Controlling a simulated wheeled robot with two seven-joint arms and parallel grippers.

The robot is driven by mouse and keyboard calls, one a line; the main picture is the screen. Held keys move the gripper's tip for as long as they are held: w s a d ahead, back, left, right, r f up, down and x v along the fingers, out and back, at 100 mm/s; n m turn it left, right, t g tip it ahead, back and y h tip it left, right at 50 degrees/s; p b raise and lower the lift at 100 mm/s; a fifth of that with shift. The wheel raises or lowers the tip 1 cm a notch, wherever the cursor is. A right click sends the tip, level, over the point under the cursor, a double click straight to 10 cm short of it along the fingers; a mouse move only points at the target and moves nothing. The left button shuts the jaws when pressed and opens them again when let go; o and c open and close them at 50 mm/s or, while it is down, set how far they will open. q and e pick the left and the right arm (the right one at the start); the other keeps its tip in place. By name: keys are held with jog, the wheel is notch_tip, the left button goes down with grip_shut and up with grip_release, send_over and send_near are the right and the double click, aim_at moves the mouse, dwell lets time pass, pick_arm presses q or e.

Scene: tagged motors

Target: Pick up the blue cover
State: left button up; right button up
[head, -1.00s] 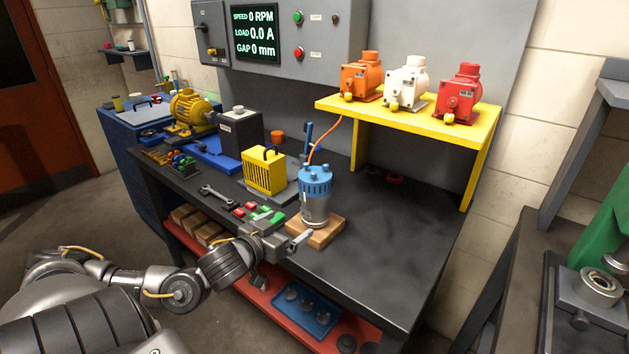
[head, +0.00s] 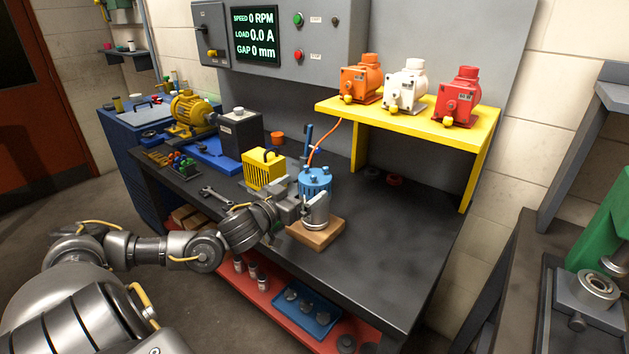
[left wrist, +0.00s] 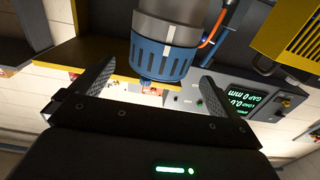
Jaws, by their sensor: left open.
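The blue cover (head: 315,181) is a ribbed blue cap on top of a silver motor body (head: 318,216), which stands upright on a wooden block (head: 318,236) on the bench. My left gripper (head: 311,206) is at the motor's near left side, just below the cover in the picture, and hides part of the body. In the left wrist view, the cover (left wrist: 160,60) appears upside down between and beyond the spread fingers (left wrist: 157,86). The fingers look open and empty. I cannot tell whether either finger touches it. My right gripper is not in view.
A yellow ribbed box (head: 263,171) stands close left of the motor. An orange cable and a blue upright tool (head: 307,138) are behind it. A yellow shelf (head: 405,117) carries orange, white and red motors. The bench to the right (head: 390,240) is mostly clear.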

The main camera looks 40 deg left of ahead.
aim_at(313, 179)
pick_arm(q)
jog(key=shift+w, duration=0.1)
jog(key=shift+w+r, duration=0.15)
jog(key=shift+w, duration=0.1)
jog(key=w+p, duration=0.2)
jog(key=w, duration=0.2)
jog(key=shift+a+r, duration=0.1)
jog(key=shift+r, duration=0.05)
jog(key=shift+w, duration=0.35)
jog(key=c, duration=1.1)
